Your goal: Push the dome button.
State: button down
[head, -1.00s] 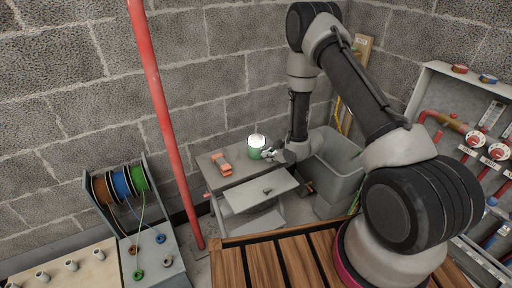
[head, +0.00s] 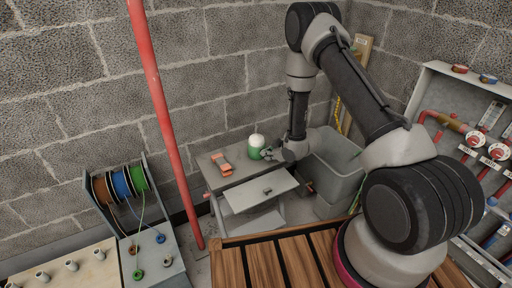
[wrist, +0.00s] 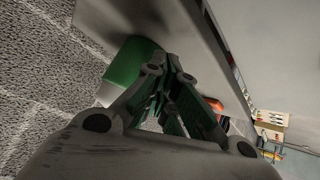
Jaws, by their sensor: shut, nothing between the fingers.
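The dome button has a white dome (head: 257,141) on a green base (head: 255,153). It stands on the back of a small grey table (head: 213,172). My gripper (head: 268,154) is beside the base, on its right, with the fingers low near the tabletop. In the wrist view the green base (wrist: 132,60) is just left of my gripper's fingertips (wrist: 168,68), and a pale part of the button shows below it. The fingers are shut and hold nothing. I cannot tell whether they touch the base.
An orange-red tool (head: 222,163) lies on the table left of the button. A grey panel (head: 262,190) juts out in front. A grey bin (head: 338,165) stands to the right. A red pipe (head: 160,110) rises at left, past cable reels (head: 122,183).

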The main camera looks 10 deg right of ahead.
jog(key=shift+s, duration=0.1)
jog(key=shift+s+d, duration=0.15)
jog(key=shift+s, duration=0.15)
jog(key=shift+s+d, duration=0.3)
jog(key=shift+s, duration=0.65)
jog(key=shift+s+d, duration=0.3)
jog(key=shift+s, duration=0.7)
jog(key=shift+s+d, duration=0.3)
jog(key=shift+s, duration=0.65)
